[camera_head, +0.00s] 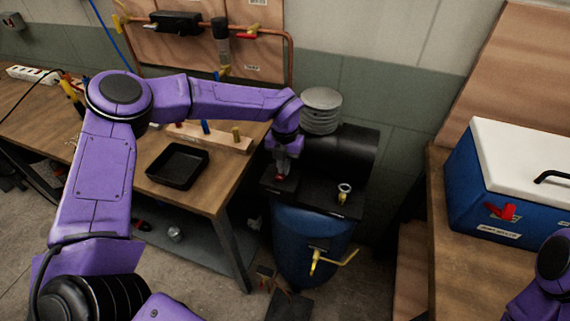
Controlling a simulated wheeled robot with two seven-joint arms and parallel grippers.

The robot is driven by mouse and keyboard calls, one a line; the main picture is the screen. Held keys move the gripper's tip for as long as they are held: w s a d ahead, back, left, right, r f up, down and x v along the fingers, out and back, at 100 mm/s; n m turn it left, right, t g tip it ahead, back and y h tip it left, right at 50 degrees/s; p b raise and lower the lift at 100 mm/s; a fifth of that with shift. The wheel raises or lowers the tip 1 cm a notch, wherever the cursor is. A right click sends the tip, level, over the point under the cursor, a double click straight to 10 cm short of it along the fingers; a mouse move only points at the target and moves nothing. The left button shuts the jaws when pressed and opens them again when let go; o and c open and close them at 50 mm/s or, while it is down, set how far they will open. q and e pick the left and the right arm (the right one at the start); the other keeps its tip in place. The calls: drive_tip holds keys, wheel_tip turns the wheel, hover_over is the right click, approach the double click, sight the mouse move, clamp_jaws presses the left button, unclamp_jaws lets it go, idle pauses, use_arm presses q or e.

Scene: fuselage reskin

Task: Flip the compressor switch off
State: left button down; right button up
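The compressor stands on the floor between two benches, with a blue tank (305,240), a black motor housing (345,152) and a grey ribbed cylinder (321,108). A small red switch (280,177) shows on its dark top plate at the left. My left gripper (281,172) points down right at the switch, and its fingertips partly hide it. I cannot tell whether the fingers touch the switch or how far they are apart. The switch's position is too small to read. My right arm shows only at the lower right edge; its gripper is out of view.
A gauge with a yellow fitting (343,193) stands on the top plate right of the switch. A yellow valve handle (330,260) juts from the tank's front. A wooden bench (222,182) with a black tray (178,166) is at left. A blue cooler (510,190) is at right.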

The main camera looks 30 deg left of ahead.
use_arm(q)
drive_tip(key=shift+s+f+g, duration=0.3)
drive_tip(key=shift+s+f, duration=0.45)
drive_tip(key=shift+f, duration=0.05)
drive_tip(key=shift+r, duration=0.1)
drive_tip(key=shift+r+p, duration=0.35)
drive_tip(key=shift+r, duration=0.05)
drive_tip(key=r+p, duration=0.1)
drive_tip(key=r, duration=0.1)
drive_tip(key=r+p, duration=0.1)
drive_tip(key=r, duration=0.1)
drive_tip(key=shift+w, duration=0.4)
wheel_tip(320, 180, up, 11)
drive_tip(key=w+b, duration=0.1)
drive_tip(key=b, duration=0.1)
drive_tip(key=shift+f, duration=0.2)
drive_tip(key=shift+w, duration=0.1)
